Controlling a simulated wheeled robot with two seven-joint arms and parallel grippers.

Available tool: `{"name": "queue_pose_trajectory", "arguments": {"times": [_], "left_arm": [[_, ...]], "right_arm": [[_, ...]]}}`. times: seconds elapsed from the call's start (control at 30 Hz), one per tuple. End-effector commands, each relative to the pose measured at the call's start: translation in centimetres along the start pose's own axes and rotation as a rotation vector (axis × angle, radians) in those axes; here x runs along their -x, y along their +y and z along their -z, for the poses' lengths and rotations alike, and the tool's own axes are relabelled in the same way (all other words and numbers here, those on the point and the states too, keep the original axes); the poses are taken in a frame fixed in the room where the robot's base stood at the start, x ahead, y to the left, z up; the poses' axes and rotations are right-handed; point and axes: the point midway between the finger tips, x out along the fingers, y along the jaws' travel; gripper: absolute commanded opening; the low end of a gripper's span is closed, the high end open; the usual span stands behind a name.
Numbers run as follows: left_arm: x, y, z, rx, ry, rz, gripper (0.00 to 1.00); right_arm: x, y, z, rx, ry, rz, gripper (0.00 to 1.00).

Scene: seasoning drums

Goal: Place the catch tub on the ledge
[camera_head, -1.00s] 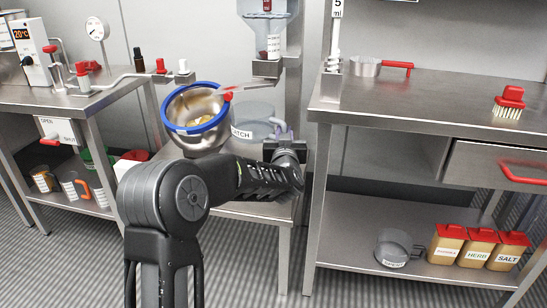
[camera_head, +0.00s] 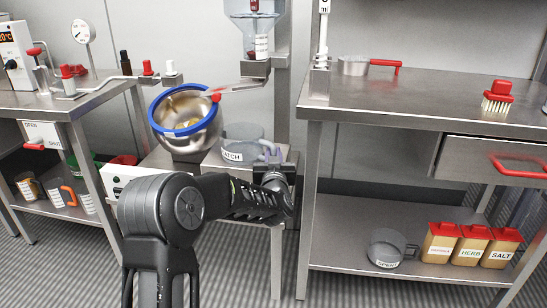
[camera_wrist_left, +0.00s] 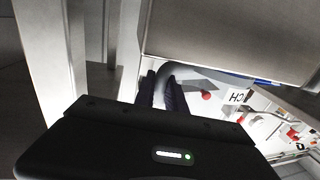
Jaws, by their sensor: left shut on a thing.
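The catch tub (camera_head: 243,137) is a clear grey round tub with a white label reading CATCH. It is below the hopper bottle and right of the tilted bowl. My left gripper (camera_head: 272,158) is shut on its handle at the tub's right side; the wrist view shows the dark fingers (camera_wrist_left: 162,92) around the grey handle and part of the label (camera_wrist_left: 236,97). The tub looks upright, at or just above the metal ledge (camera_head: 213,163); I cannot tell whether it touches. My right gripper is not in view.
A steel bowl with a blue rim (camera_head: 186,116) sits close left of the tub. A dispenser bottle (camera_head: 261,30) and spout are above. A metal bench (camera_head: 420,105) stands right, with another clear tub (camera_head: 386,247) and red-lidded containers (camera_head: 472,245) on its lower shelf.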

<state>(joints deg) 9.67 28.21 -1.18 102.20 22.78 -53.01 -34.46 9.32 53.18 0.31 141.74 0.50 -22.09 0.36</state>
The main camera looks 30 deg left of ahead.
Motion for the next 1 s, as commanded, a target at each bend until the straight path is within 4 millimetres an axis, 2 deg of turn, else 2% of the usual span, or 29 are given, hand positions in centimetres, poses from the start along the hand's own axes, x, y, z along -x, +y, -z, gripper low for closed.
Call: {"name": "queue_pose_trajectory", "arguments": {"times": [0.27,0.3,0.53,0.87,1.0], "left_arm": [[0.0,0.0,-0.3,0.000,0.002,0.000,0.00],[0.0,0.0,-0.2,0.000,0.001,0.000,0.19],[0.0,0.0,-0.2,0.000,0.000,0.000,0.37],[0.0,0.0,0.2,0.000,0.001,0.000,0.37],[1.1,0.1,0.2,0.000,0.000,-0.001,0.37]], "right_arm": [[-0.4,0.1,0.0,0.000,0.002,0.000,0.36],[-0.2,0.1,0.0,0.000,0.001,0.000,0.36],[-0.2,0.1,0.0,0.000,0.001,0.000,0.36],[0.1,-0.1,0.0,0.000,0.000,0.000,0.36],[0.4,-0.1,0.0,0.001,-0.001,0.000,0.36]]}}
